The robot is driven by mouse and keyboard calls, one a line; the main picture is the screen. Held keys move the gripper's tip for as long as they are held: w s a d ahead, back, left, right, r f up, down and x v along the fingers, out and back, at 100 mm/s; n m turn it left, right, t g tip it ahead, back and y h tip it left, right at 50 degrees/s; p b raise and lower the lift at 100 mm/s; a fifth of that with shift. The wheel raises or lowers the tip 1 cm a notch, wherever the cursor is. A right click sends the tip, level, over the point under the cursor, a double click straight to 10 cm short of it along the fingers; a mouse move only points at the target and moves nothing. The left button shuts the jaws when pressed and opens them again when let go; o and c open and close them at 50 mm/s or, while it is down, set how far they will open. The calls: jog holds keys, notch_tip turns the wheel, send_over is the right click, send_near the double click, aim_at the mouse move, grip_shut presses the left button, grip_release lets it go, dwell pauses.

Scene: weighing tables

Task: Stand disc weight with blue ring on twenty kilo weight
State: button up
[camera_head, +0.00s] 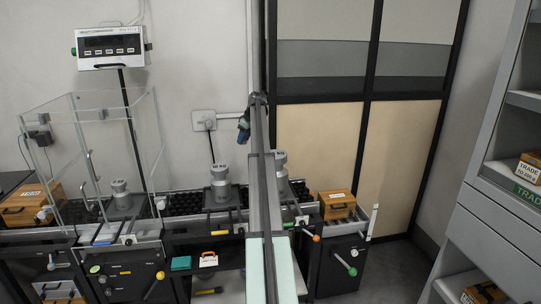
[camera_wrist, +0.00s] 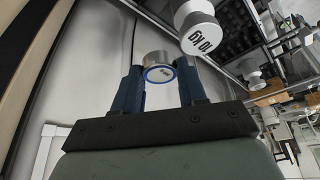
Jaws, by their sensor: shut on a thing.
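My gripper (camera_head: 243,131) is raised in front of the back wall, above the row of weights. In the wrist view, my gripper's two blue fingers (camera_wrist: 160,88) are shut on the disc weight with blue ring (camera_wrist: 160,58), a short silver cylinder with its ringed, labelled face toward the camera. I cannot make out the disc in the head view. Silver knobbed weights stand on the benches: one in the middle (camera_head: 220,186) and one at right (camera_head: 280,172), partly behind my arm. Their small labels do not clearly show which is the twenty kilo weight.
A weight labelled 10 kg (camera_wrist: 200,38) is near the disc in the wrist view. Another weight (camera_head: 120,196) stands inside a clear glass enclosure (camera_head: 150,125). A wooden box (camera_head: 337,205) sits at the bench's right end.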

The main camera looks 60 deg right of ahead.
notch_tip(320, 180, up, 3)
jog(key=m, duration=0.1)
send_over(278, 154)
jog(key=shift+a+f+n, duration=0.1)
jog(key=shift+f+n, duration=0.45)
jog(key=shift+f, duration=1.75)
jog(key=shift+f+n, duration=0.55)
jog(key=shift+f, duration=1.75)
jog(key=shift+f, duration=0.2)
jog(key=o, duration=1.2)
jog(key=v, duration=1.2)
jog(key=shift+w+d+r, duration=0.15)
jog(key=shift+d+r, duration=0.1)
jog(key=shift+o, duration=0.3)
